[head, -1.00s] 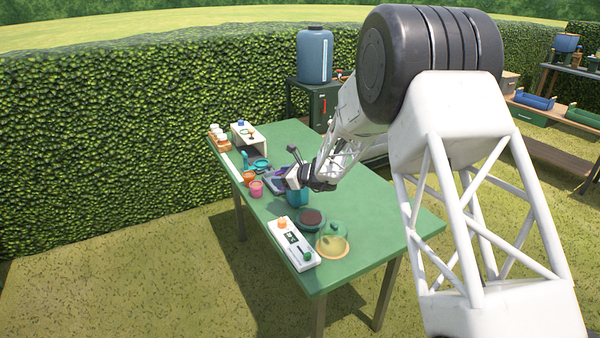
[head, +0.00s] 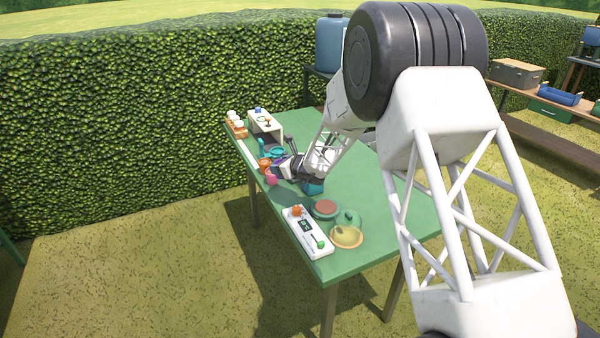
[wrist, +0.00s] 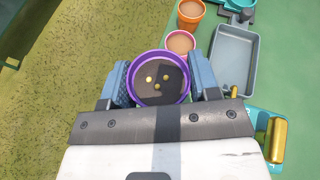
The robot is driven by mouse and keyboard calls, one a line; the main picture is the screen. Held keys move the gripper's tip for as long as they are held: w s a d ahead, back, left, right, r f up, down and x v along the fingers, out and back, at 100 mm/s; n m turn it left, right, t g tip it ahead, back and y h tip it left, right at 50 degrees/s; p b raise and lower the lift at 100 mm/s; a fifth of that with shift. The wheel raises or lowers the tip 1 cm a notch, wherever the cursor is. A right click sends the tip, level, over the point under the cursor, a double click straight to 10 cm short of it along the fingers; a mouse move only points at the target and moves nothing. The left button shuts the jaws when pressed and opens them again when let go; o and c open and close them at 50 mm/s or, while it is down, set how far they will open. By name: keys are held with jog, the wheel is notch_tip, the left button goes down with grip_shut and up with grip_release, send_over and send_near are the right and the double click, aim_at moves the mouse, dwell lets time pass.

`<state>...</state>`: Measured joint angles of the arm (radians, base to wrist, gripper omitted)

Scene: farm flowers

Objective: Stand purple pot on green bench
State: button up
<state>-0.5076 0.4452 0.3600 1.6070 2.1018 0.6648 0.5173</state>
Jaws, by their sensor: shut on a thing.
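The purple pot (wrist: 134,72) is between my two fingers in the wrist view, with dark soil and a few small yellow seeds inside. My gripper (wrist: 160,84) is shut on it, one finger at each side. In the head view my gripper (head: 280,172) is low near the left edge of the green bench (head: 372,190), close to the pink pot, and the purple pot is largely hidden there. The bench also shows in the wrist view (wrist: 284,40); its edge passes behind the held pot, with grass to the left. I cannot tell whether the pot touches the bench.
A pink pot (wrist: 180,42) and an orange pot (wrist: 191,14) stand just beyond the held pot. A grey tray (wrist: 235,62) lies to their right. A white panel with knobs (head: 307,232), a round brown-topped dish (head: 325,208) and a yellowish dish (head: 347,236) are nearer.

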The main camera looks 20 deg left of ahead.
jog(key=shift+f, duration=2.85)
jog(key=shift+f, duration=1.85)
jog(key=shift+f, duration=0.2)
jog(key=o, duration=0.9)
jog(key=shift+o, duration=0.2)
jog(key=shift+r, duration=0.15)
jog(key=shift+v, duration=6)
